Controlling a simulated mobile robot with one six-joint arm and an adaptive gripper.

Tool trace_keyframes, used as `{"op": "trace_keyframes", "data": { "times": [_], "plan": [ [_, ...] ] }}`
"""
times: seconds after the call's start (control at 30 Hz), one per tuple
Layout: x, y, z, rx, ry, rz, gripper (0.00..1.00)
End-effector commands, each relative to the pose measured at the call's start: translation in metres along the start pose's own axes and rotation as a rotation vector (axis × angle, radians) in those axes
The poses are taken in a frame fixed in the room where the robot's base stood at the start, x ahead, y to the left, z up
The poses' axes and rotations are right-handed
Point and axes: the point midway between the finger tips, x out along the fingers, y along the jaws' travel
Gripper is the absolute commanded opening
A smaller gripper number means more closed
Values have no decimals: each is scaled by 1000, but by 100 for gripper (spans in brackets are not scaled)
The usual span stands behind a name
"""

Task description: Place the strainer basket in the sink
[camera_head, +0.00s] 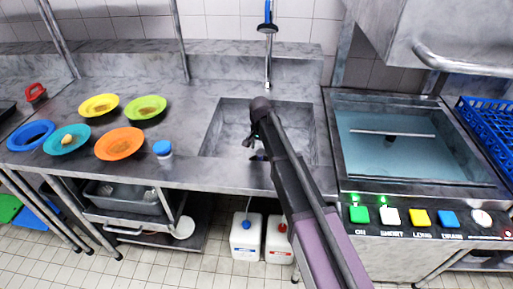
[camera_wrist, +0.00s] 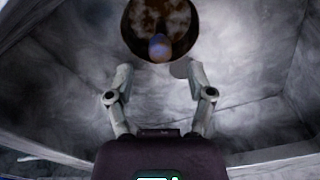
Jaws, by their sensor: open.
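The sink (camera_head: 222,135) is a grey metal basin in the worktop, left of the dishwashing machine. My gripper (camera_head: 253,146) reaches down into it from the right. In the wrist view my gripper (camera_wrist: 159,76) is open, with nothing between its fingers. Ahead of the fingertips is a round, dark brown mottled thing (camera_wrist: 146,14) with a bluish knob in its middle. It looks like the strainer basket, at the sink's bottom. It is cut off by the top edge, and I cannot tell whether it is seated in the drain. My arm hides part of the sink in the head view.
A tap (camera_head: 267,45) hangs behind the sink. Left on the worktop are a small blue-capped jar (camera_head: 163,149) and several coloured plates, including an orange plate (camera_head: 103,147). The machine's basin (camera_head: 400,150) and a blue rack (camera_head: 488,128) are to the right.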

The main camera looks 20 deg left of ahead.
Motion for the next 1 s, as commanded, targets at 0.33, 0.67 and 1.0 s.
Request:
{"op": "trace_keyframes", "data": {
  "times": [0.33,0.67,1.0],
  "plan": [
    [-34,0,0,0,0,0,69],
    [-60,0,0,-1,0,0,69],
    [-71,0,0,-1,0,0,69]
  ]
}}
